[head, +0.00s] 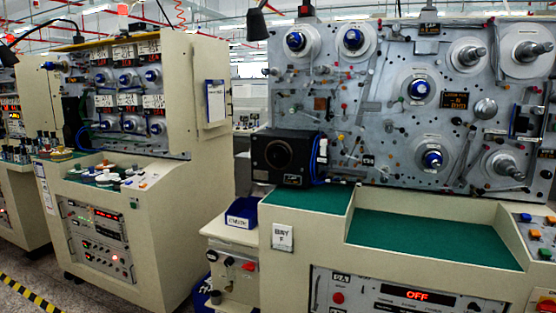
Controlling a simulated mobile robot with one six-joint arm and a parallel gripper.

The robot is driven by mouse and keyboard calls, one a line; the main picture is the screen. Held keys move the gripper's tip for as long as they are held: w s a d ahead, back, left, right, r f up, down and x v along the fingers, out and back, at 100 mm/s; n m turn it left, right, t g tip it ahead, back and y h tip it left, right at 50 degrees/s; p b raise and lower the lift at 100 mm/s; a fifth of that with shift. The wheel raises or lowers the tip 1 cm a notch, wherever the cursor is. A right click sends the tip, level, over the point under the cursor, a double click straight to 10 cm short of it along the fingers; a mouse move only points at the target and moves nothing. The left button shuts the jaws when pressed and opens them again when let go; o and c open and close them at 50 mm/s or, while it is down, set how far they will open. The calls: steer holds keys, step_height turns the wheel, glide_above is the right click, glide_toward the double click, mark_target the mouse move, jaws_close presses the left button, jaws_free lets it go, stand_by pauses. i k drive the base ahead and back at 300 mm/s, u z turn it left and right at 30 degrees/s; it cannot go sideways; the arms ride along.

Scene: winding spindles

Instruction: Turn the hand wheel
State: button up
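A winding machine (300,213) fills the right half of the head view. Its upright grey panel carries several spindles, some with blue hubs and some with metal shafts. A shiny round silver knob (485,108) sits on the right part of this panel and may be the hand wheel; I cannot tell for sure. A blue-hubbed spindle (419,89) is to its left and a metal-shafted spindle (503,166) is below it. My gripper is not in view.
A black box (288,157) with a round opening stands at the panel's left. A green work surface (430,238) lies clear below. A red display (417,296) reads OFF. Colored buttons (534,235) are at the right. A blue bin (242,212) and a second machine (200,180) stand left.

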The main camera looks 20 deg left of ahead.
mark_target(278, 155)
steer(key=z, duration=0.6)
steer(key=i, duration=1.55)
steer(key=u, duration=1.05)
